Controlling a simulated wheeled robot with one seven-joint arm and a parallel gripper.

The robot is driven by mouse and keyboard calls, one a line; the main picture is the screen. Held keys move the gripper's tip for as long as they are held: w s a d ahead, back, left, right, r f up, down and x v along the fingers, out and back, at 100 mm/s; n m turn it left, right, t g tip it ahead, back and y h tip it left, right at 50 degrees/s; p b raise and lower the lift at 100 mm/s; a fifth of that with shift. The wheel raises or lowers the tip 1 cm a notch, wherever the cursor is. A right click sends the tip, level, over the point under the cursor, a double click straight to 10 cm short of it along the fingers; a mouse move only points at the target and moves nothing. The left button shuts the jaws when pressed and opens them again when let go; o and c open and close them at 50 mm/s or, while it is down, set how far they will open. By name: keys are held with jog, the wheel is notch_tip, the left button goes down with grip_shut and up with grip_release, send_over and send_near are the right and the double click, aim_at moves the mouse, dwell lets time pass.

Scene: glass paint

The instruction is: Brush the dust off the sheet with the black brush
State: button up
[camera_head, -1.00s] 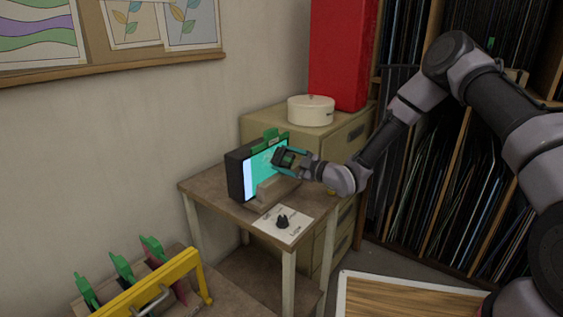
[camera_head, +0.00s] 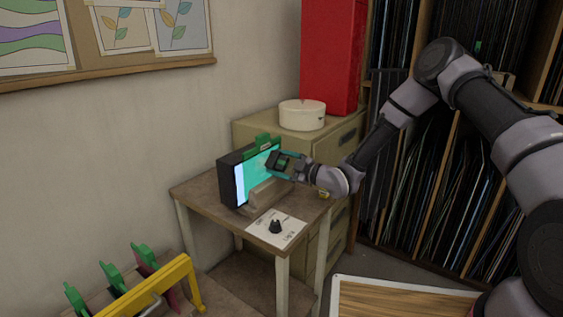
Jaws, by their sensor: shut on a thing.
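The sheet (camera_head: 257,168) is a teal pane standing upright before the lit face of a dark box on a small table, with a green grip (camera_head: 264,143) on its top edge. A wooden block (camera_head: 268,192) stands in front of its lower part. My gripper (camera_head: 284,163) is at the sheet's right part, shut on a small dark thing that I take to be the black brush. The fingers mostly hide it. I cannot tell whether its bristles touch the sheet, and dust is too small to see.
A white card (camera_head: 290,233) with a black knob (camera_head: 275,227) lies at the small table's (camera_head: 200,191) front. A yellow frame (camera_head: 160,287) and several green-handled pieces are at lower left. A cabinet (camera_head: 260,135) with a white round tin (camera_head: 302,115) stands behind. Sheet-filled shelves are at right.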

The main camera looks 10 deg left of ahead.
aim_at(253, 169)
jog(key=shift+s+a, duration=0.6)
jog(key=shift+s, duration=0.8)
jog(key=shift+s+a, duration=0.55)
jog(key=shift+s, duration=0.85)
jog(key=shift+s+a, duration=0.6)
jog(key=shift+s, duration=0.8)
jog(key=v, duration=0.6)
jog(key=shift+d, duration=0.1)
jog(key=v, duration=0.2)
jog(key=shift+s+d, duration=0.2)
jog(key=shift+d, duration=0.15)
